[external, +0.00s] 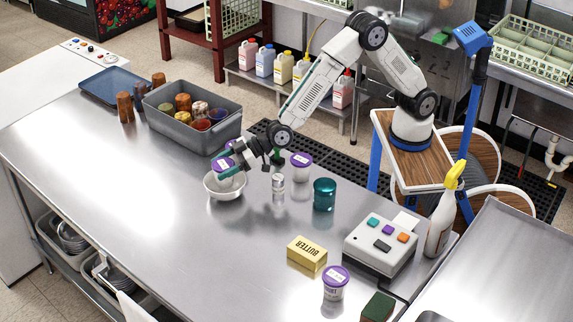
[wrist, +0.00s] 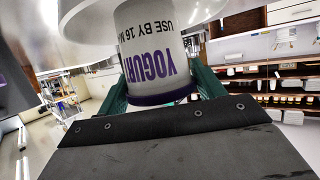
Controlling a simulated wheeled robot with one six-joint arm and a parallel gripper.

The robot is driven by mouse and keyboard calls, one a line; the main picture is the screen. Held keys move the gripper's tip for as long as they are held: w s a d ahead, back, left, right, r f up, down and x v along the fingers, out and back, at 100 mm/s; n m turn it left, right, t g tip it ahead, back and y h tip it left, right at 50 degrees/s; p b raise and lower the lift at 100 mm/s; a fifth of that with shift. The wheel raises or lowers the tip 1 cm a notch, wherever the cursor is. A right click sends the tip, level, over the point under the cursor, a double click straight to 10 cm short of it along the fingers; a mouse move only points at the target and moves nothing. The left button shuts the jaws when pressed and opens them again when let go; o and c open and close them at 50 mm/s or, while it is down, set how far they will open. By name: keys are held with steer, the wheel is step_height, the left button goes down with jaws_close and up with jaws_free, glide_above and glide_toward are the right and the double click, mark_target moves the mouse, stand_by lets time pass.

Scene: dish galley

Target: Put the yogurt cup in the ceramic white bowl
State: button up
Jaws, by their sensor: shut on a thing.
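A white yogurt cup with a purple lid (external: 222,163) is held between the green fingers of my gripper (external: 229,161). In the wrist view the cup (wrist: 150,50) fills the space between both fingers, its purple lid edge toward the camera's bottom. The ceramic white bowl (external: 225,190) stands on the steel counter directly under the cup. The bowl's pale rim (wrist: 215,12) shows along the top of the wrist view, near the cup's base. I cannot tell whether the cup touches the bowl.
A teal glass (external: 324,194), butter (external: 307,253) and grey tub (external: 190,139) are nearby. The left front counter is clear.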

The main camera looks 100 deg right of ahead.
steer(key=shift+f, duration=1.7)
steer(key=shift+f, duration=0.15)
steer(key=o, duration=1.1)
steer(key=v, duration=0.7)
steer(key=shift+s+d+r, duration=0.1)
steer(key=shift+s+r, duration=0.1)
steer(key=shift+s, duration=0.05)
